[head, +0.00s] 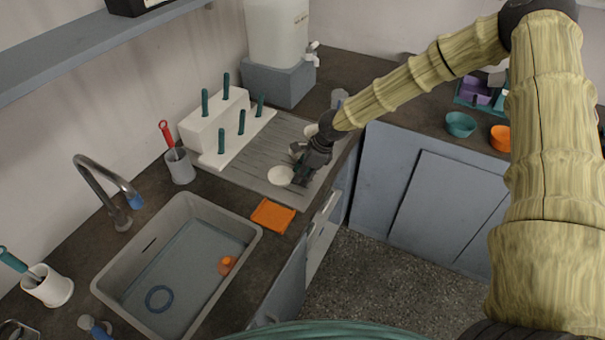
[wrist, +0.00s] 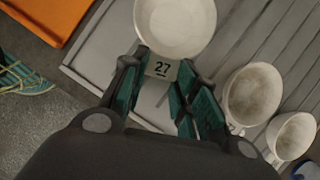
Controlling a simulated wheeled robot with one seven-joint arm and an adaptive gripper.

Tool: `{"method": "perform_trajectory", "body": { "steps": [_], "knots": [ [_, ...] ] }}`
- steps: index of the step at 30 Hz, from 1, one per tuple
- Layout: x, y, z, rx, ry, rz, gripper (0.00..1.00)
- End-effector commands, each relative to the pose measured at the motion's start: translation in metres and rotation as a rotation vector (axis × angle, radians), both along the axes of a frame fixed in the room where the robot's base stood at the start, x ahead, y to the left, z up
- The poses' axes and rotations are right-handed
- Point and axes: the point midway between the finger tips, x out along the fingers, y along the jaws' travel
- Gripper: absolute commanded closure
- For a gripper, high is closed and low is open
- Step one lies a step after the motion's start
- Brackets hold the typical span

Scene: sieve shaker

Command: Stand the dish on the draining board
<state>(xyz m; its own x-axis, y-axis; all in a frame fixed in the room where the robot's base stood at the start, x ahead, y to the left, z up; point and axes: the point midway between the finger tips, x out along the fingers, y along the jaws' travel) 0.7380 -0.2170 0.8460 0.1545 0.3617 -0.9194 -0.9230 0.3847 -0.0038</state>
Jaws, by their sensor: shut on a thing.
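The dish (head: 281,176), small, white and round, is at the front end of the grey draining board (head: 248,172). In the wrist view the dish (wrist: 175,22) faces the camera, with a tab marked 27 (wrist: 161,69) on its near edge. My gripper (head: 301,176) is shut on the dish by this tab; its teal fingertips (wrist: 158,90) are on either side of it. I cannot tell whether the dish touches the board. Two more white dishes (wrist: 252,95) (wrist: 291,135) are on the board to the right in the wrist view.
A white rack with teal pegs (head: 215,120) stands along the board's wall side. A grey cup with a red-handled tool (head: 180,167) and a large water container (head: 277,35) are nearby.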

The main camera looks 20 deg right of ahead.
Motion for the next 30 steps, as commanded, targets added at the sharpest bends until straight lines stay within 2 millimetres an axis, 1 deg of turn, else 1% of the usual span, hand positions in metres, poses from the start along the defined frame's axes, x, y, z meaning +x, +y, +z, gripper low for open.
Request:
{"method": "perform_trajectory", "body": {
  "steps": [1, 2, 3, 5, 6, 14, 20, 26, 30],
  "knots": [
    [0.000, 0.000, -0.002, 0.000, 0.000, 0.000, 1.00],
    [0.000, 0.000, -0.002, 0.000, 0.001, 0.000, 0.69],
    [0.000, 0.000, -0.002, 0.000, 0.000, 0.000, 0.62],
    [0.000, 0.000, -0.002, 0.000, 0.000, 0.000, 0.51],
    [0.000, 0.000, -0.002, 0.000, 0.000, 0.000, 0.49],
    [0.000, 0.000, -0.001, 0.000, 0.000, -0.001, 0.49],
    [-0.001, -0.003, 0.007, 0.001, 0.000, -0.001, 0.49],
    [-0.005, -0.013, 0.031, 0.003, -0.001, -0.003, 0.49],
    [-0.008, -0.021, 0.053, 0.002, -0.003, -0.002, 0.49]
  ]
}}
